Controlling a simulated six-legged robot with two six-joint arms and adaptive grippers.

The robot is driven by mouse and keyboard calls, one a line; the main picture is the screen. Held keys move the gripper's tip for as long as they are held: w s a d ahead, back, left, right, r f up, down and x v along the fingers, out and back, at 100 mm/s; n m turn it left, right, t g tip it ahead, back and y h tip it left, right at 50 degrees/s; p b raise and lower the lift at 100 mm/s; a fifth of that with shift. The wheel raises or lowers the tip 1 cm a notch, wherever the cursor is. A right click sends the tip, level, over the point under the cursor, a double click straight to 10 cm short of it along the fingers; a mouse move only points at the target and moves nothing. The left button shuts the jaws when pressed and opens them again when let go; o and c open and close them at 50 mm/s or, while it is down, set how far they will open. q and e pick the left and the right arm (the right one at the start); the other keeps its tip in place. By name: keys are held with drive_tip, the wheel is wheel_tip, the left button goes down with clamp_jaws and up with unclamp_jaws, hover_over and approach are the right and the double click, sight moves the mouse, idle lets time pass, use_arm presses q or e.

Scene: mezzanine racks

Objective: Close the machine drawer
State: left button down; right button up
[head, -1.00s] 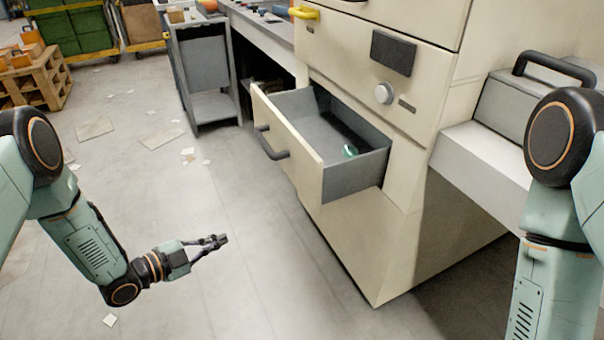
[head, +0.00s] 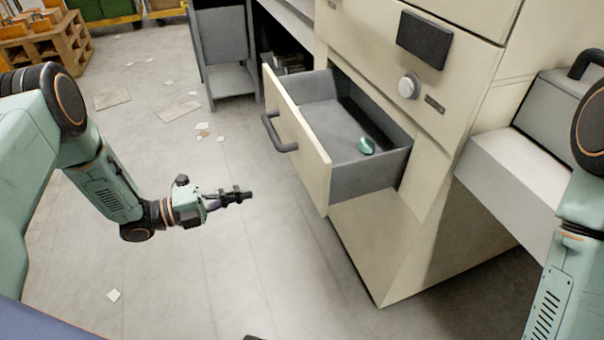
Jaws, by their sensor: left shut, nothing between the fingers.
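The machine drawer (head: 317,163) is pulled out of the cream machine (head: 375,235). Its cream front faces left and carries a dark bar handle (head: 279,134). A small teal object (head: 366,146) lies inside on the grey drawer floor. My left gripper (head: 249,194) is shut and empty, over the floor to the lower left of the drawer front and apart from it. My right arm shows at the right edge, but its gripper is out of view.
A grey side ledge (head: 510,170) with a dark-handled case juts out at the right. A grey cabinet (head: 226,55) stands behind the drawer. A wooden pallet crate (head: 45,48) is at the far left. Paper scraps litter the otherwise clear floor.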

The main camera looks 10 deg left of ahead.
sight(314, 175)
use_arm(q)
drive_tip(key=b+x, duration=0.3)
drive_tip(key=x, duration=1)
drive_tip(key=shift+d+b, duration=0.2)
drive_tip(key=shift+b, duration=0.2)
drive_tip(key=shift+w+d+r, duration=0.15)
drive_tip(key=shift+w+d, duration=0.05)
drive_tip(key=shift+d, duration=0.15)
